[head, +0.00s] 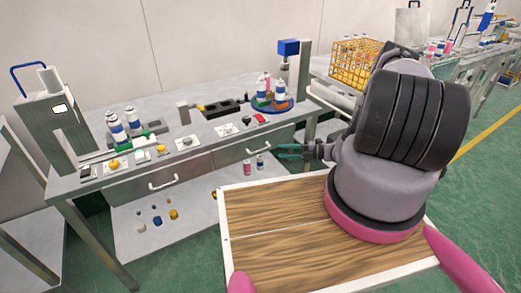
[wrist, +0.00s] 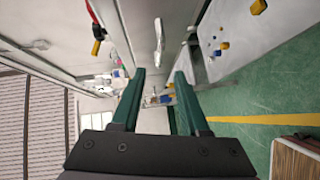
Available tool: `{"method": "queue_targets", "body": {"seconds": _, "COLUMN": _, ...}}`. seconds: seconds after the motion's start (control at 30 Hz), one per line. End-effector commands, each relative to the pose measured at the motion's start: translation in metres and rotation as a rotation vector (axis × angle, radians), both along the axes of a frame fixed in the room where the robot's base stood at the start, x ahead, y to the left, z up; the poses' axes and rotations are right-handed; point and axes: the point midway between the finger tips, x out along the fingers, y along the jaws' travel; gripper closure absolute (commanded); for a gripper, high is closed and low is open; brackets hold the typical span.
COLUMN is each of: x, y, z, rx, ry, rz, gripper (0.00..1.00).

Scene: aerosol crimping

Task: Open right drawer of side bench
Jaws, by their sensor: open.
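The side bench (head: 215,136) stands ahead with two drawer fronts below its grey top. The right drawer (head: 233,157) looks shut, with a pale bar handle (head: 258,151); a pale handle also shows in the wrist view (wrist: 159,42). The left drawer's handle (head: 163,182) is farther left. My gripper (head: 281,151) has green fingers and points left along the bench front, just right of the right handle. In the wrist view my gripper (wrist: 160,74) is open and empty, and the handle lies above and beyond its fingertips, not between them. I see no contact.
A wooden-topped tray (head: 270,218) with a white rim is in front of me, under my arm. The bench top carries buttons, bottles and a round blue stand (head: 271,105). Small bottles and caps stand on the lower shelf (head: 145,232). Green floor (wrist: 240,88) is open beside the bench.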

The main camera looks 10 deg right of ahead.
Motion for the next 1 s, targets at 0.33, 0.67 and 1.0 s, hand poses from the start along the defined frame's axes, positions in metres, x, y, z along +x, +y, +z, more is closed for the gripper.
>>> {"method": "queue_targets", "body": {"seconds": 0.33, "x": 0.024, "y": 0.05, "z": -0.008, "rx": 0.001, "ry": 0.0, "rz": 0.003, "gripper": 0.55}}
{"method": "queue_targets", "body": {"seconds": 0.67, "x": 0.044, "y": 0.09, "z": -0.015, "rx": 0.0, "ry": -0.001, "rz": 0.002, "gripper": 0.55}}
{"method": "queue_targets", "body": {"seconds": 1.0, "x": 0.046, "y": 0.094, "z": -0.016, "rx": -0.001, "ry": 0.0, "rz": 0.002, "gripper": 0.55}}
